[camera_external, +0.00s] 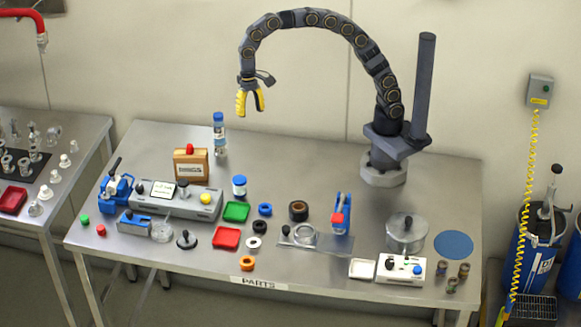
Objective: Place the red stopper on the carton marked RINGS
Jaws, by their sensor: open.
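The brown carton marked RINGS (184,170) stands upright near the back left of the table. A small red piece (190,148), which looks like the red stopper, sits on top of the carton. Another small red piece (101,230) lies at the table's front left, so I cannot tell for certain which is the stopper. My gripper (250,112) has yellow fingers, points down, and is open and empty. It hangs in the air, to the right of the carton in the picture and higher up, apart from it.
A blue-capped bottle (219,138) stands just right of the carton. A grey instrument box (190,205) lies in front of it. Green (236,212) and red (227,238) trays and several rings fill the middle front. The table's back middle is clear.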

